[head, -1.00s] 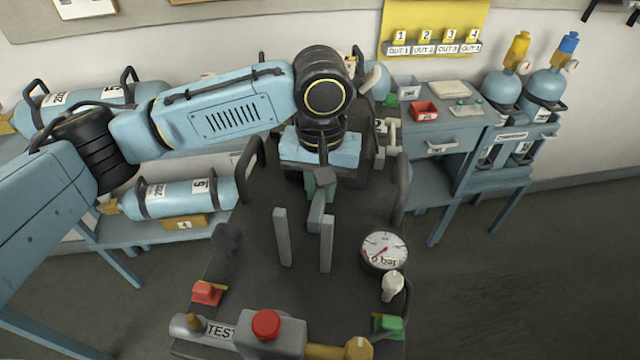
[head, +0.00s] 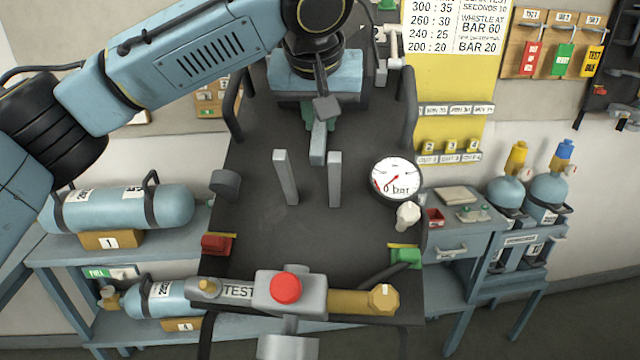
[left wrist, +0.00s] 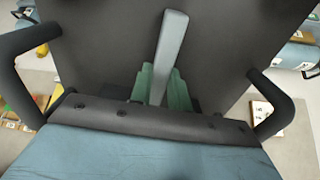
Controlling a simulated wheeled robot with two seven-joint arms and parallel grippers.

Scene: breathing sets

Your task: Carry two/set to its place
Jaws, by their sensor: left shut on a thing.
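A dark breathing set (head: 255,240) with a broad back plate fills the middle of the head view. It carries a white pressure gauge (head: 395,180), a red clip (head: 217,244), a green clip (head: 406,257) and a grey TEST valve with a red knob (head: 285,288). My left gripper (head: 318,125) is shut on a grey bar of the set and holds the set up in front of the benches. The left wrist view shows the green fingertips around that bar (left wrist: 168,50). My right gripper is not in view. No number "two" is readable on the set.
Blue cylinders (head: 118,208) lie on a bench at the left, with numbered blocks. A yellow chart and tag boards hang on the wall behind. Floor shows at the lower right.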

